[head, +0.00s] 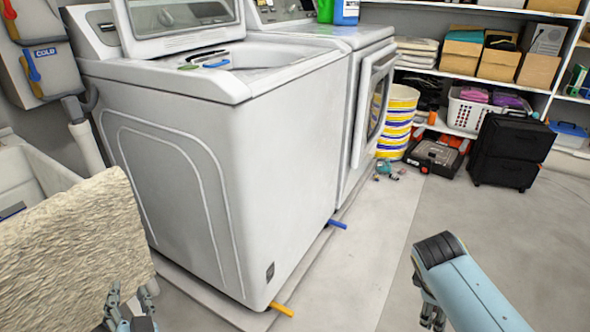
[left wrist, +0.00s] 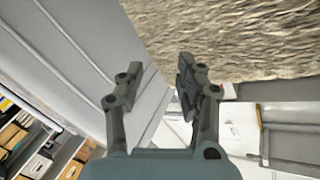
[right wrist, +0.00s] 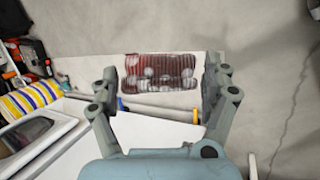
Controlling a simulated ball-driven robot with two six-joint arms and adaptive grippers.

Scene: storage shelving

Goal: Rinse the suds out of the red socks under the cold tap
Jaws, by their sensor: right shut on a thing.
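The red socks (right wrist: 158,72), dark red, ribbed and spotted with white suds, show in the right wrist view. My right gripper (right wrist: 160,85) is shut on them, with a finger at each side. In the head view this gripper (head: 432,312) is at the lower right, and the socks are not visible there. The cold tap (head: 33,68) has a blue handle by a COLD label, at the upper left. A pale sink (head: 45,160) is below it at the left edge. My left gripper (head: 132,308) is open at the lower left, its fingers apart (left wrist: 158,92) with nothing between them.
A rough beige slab-like thing (head: 75,250) covers part of the sink, close to my left gripper. A white washer (head: 240,150) and a second machine (head: 350,110) stand in the middle. Shelves (head: 470,78) and a black case (head: 510,150) are at the back right. The right floor is clear.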

